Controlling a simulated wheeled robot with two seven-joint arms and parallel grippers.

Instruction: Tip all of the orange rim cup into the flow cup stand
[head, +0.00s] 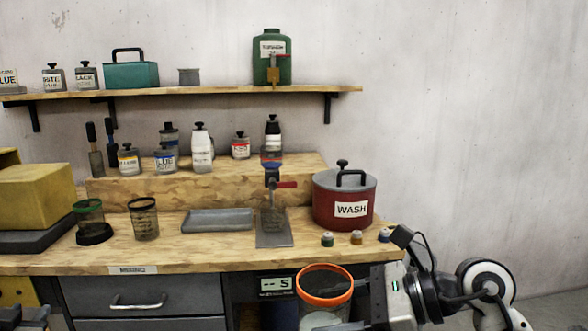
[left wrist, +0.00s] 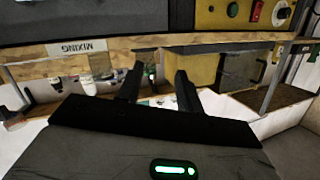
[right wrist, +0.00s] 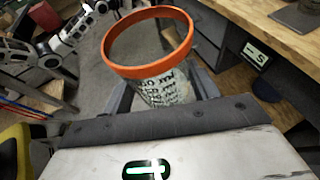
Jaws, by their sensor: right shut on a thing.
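The orange rim cup (head: 325,284) is at the bottom of the head view, in front of the bench edge. It is clear-walled with dark marks, and also shows in the right wrist view (right wrist: 165,88). My right gripper (right wrist: 163,95) is shut on its wall below the rim and holds it roughly upright. How much is inside is unclear. The flow cup stand (head: 274,241) is on the bench, with a grey base plate, an upright and a red lever; a clear vessel seems to be on the plate. My left gripper (left wrist: 158,80) is open and empty near the bench front.
A red WASH pot (head: 343,204) stands right of the stand, with small jars before it. A grey tray (head: 217,220) and two mesh-like cups (head: 145,219) are to its left. Bottles stand on the riser behind. A drawer (head: 140,300) is under the bench edge.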

